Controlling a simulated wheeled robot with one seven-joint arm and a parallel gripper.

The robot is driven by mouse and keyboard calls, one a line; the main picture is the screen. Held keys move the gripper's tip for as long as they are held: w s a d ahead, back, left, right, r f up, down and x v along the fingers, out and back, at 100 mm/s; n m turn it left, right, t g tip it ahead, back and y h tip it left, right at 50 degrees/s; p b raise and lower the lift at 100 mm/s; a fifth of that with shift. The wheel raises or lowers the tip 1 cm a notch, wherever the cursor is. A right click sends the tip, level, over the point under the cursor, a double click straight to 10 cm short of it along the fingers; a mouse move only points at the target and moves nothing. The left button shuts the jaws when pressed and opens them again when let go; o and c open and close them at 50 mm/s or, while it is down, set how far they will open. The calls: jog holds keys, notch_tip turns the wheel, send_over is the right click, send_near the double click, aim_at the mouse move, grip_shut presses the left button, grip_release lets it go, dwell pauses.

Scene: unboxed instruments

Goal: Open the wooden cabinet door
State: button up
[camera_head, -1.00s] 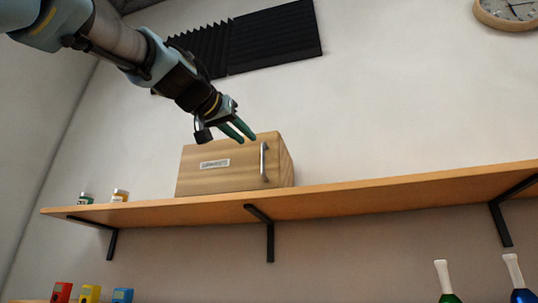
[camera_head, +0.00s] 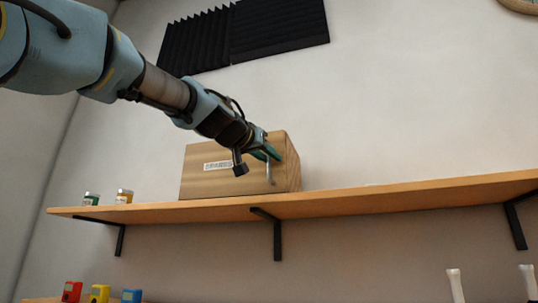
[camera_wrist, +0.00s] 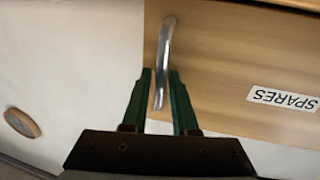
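The wooden cabinet (camera_head: 212,184) stands on the shelf in the head view, and its door, with a SPARES label (camera_wrist: 284,98) in the wrist view, looks closed. The silver bar handle (camera_head: 269,175) is near the door's right edge. My gripper (camera_head: 268,154) is at the handle's upper part. In the wrist view the handle (camera_wrist: 165,55) runs down between the two green fingers of my gripper (camera_wrist: 160,75). The fingers are apart, with a gap on each side of the bar. Part of the door is hidden behind my gripper in the head view.
The wooden shelf (camera_head: 390,197) on black brackets carries two small jars (camera_head: 124,196) left of the cabinet. Below are red, yellow and blue devices (camera_head: 100,293) and white-necked bottles (camera_head: 455,284). A clock (camera_wrist: 21,122) hangs on the wall.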

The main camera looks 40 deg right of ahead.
grip_shut()
dwell(1.4)
